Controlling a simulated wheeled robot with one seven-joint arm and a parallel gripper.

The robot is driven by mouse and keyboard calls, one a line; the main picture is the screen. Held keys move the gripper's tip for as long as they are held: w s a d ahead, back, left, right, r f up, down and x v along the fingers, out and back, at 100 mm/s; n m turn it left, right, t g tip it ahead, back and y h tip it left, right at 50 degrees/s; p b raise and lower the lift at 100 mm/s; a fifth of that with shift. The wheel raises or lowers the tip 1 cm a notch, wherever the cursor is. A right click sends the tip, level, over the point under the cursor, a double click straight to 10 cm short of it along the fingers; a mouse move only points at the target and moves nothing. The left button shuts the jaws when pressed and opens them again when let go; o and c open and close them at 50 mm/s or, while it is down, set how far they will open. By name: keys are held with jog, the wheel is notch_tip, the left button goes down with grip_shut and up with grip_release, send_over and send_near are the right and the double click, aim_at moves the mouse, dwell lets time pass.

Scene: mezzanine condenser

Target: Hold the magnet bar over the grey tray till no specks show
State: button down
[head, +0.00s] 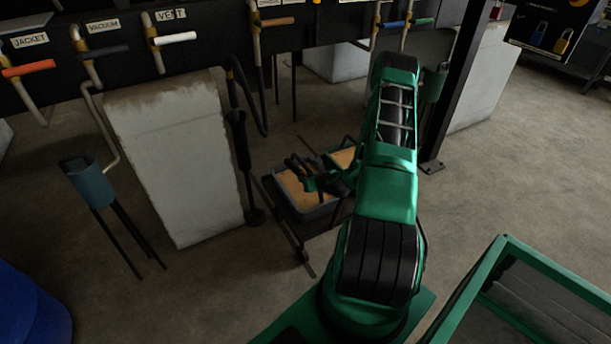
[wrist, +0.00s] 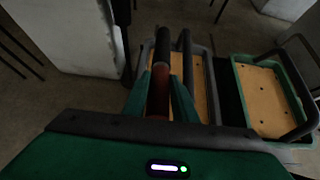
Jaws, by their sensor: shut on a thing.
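My gripper (wrist: 161,90) is shut on a dark bar with a reddish-brown grip, the magnet bar (wrist: 163,50). The bar points away from me over the grey tray. A tan layer (wrist: 200,93) fills this tray; the grey rim (wrist: 212,75) shows at its right. In the head view the grey tray (head: 312,214) sits low on a cart, with my gripper (head: 308,178) above it. The bar and fingers hide much of the tan layer. I cannot tell whether specks lie on it, nor the bar's exact height.
A green tray (wrist: 236,85), also tan inside with a few dark dots, stands right of the grey tray. A dark bent rail (wrist: 303,127) runs by it. A second dark bar (wrist: 187,50) lies beside the held bar. A concrete block (head: 172,165) stands left.

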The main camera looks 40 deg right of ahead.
notch_tip(320, 180, down, 11)
dwell(1.2)
dwell(1.0)
jog(key=shift+r, duration=6.5)
jog(key=w+a+r+n+y, duration=0.1)
jog(key=a+r+n+y, duration=0.1)
jog(key=a+r, duration=0.4)
jog(key=w+a+r+n+y, duration=0.1)
jog(key=a+r+n+y, duration=0.2)
jog(key=a+r, duration=0.4)
jog(key=w+a+r+n+g+y, duration=0.1)
jog(key=a+r, duration=0.6)
jog(key=a, duration=1.3)
jog(key=w+n+y, duration=0.1)
jog(key=n+y, duration=0.1)
jog(key=shift+a+n, duration=0.3)
jog(key=shift+a, duration=0.1)
